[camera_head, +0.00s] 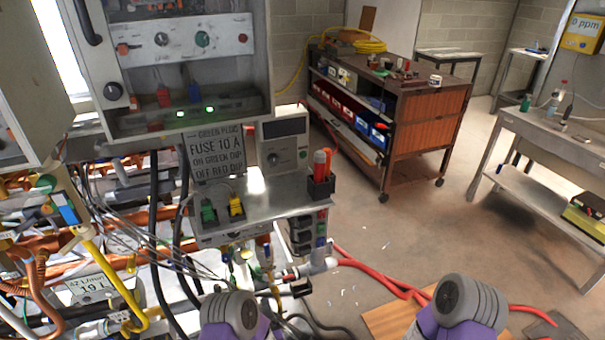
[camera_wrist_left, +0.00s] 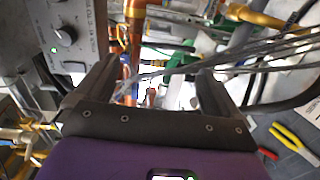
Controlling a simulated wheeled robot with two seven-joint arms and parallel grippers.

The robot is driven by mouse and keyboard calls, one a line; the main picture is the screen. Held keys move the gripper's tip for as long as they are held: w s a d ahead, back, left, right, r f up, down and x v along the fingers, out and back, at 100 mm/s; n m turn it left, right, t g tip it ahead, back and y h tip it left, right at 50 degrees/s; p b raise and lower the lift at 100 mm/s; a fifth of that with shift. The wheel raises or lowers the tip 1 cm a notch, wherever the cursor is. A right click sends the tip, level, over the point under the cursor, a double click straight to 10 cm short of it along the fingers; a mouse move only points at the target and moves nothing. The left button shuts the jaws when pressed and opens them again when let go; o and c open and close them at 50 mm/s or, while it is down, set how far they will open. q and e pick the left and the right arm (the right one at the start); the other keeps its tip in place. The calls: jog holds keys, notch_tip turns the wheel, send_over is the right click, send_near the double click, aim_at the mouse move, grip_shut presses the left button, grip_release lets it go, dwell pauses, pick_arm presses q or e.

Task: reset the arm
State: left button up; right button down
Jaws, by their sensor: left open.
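My left gripper (camera_wrist_left: 157,72) shows in the left wrist view with its two dark fingers wide apart. Nothing is held between them. Copper pipes, a green fitting (camera_wrist_left: 178,72) and thin grey cables lie beyond the fingers. A grey panel with a knob (camera_wrist_left: 65,36) is at the upper left of that view. In the head view, rounded grey and purple links of my arms show at the bottom edge. I cannot make out the left gripper's fingers there, and my right gripper is not in view.
An open electrical cabinet (camera_head: 190,75), a fuse sign (camera_head: 213,155) and a metal shelf (camera_head: 245,207) with plugs crowd the left, above pipes and cables. A tool cart (camera_head: 418,118) and workbench (camera_head: 560,135) stand behind. Red hoses (camera_head: 375,280) cross the floor; the middle floor is mostly clear.

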pick_arm(q)
jog(key=s+f+m+g+h+p, duration=0.3)
jog(key=s+f+m+g+h, duration=0.15)
jog(key=m+g+h, duration=0.35)
jog(key=s+d+r+m+g+h+p, duration=0.1)
jog(key=s+m+g, duration=0.7)
jog(key=s, duration=1)
notch_tip(320, 180, up, 3)
jog(key=m+h+p, duration=0.1)
jog(key=m+p, duration=0.1)
jog(key=m, duration=0.1)
jog(key=shift+s+f, duration=0.2)
jog(key=shift+s, duration=0.1)
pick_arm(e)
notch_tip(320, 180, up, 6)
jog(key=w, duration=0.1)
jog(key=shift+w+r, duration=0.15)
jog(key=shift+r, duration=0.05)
pick_arm(q)
jog(key=shift+c, duration=0.3)
